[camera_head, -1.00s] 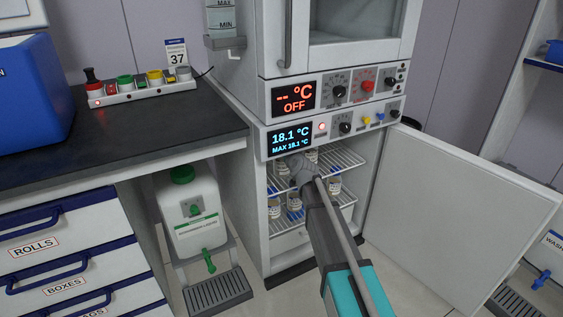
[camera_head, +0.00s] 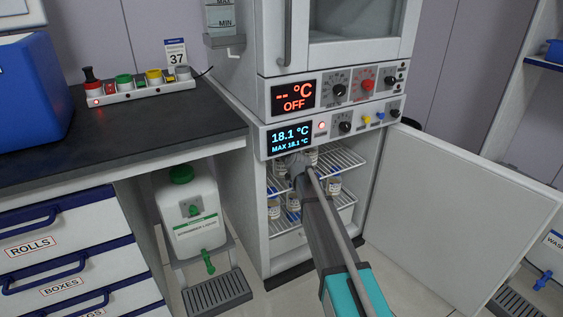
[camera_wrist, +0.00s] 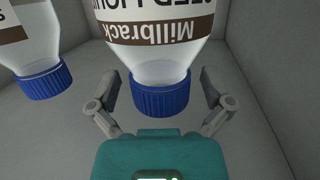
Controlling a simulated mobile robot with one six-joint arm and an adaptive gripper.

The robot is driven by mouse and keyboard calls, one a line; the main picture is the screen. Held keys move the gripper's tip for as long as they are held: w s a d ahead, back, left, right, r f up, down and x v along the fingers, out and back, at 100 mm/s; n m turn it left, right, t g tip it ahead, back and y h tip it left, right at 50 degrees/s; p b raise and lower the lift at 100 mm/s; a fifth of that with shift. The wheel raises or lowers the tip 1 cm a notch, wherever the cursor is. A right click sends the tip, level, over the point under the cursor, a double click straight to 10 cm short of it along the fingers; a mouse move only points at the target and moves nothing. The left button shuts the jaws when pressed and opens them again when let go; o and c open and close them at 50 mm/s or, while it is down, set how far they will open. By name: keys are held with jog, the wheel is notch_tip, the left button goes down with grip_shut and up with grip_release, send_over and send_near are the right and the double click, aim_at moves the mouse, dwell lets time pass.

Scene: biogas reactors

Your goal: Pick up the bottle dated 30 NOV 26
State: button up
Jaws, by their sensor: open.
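In the wrist view, a clear bottle (camera_wrist: 160,72) with a blue cap (camera_wrist: 162,101) and a white and brown label shows upside down, label reading "Millbrack". My gripper (camera_wrist: 160,88) is open, with one finger on each side of the capped end and visible gaps. No date is readable. A second blue-capped bottle (camera_wrist: 42,75) is at the left, outside the fingers. In the head view, my gripper (camera_head: 297,165) reaches into the open lower cabinet at the upper wire shelf. Several small bottles (camera_head: 274,208) stand on the shelves, some hidden by my arm.
The cabinet door (camera_head: 455,215) stands wide open to the right. The upper wire shelf (camera_head: 345,158) and its front edge lie close to my arm. The display panel (camera_head: 290,139) is just above. A white canister (camera_head: 190,212) stands left of the cabinet.

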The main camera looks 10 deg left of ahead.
dwell(0.4)
jog(key=c, duration=1.3)
jog(key=shift+r, duration=0.2)
jog(key=shift+r+p, duration=0.2)
jog(key=shift+p, duration=0.2)
jog(key=f+v, duration=0.1)
jog(key=v, duration=0.5)
jog(key=f+v, duration=0.1)
jog(key=v, duration=0.4)
jog(key=f+v, duration=0.1)
jog(key=v, duration=0.5)
jog(key=shift+s+d+f, duration=0.2)
jog(key=shift+s+d, duration=0.05)
jog(key=shift+s, duration=0.5)
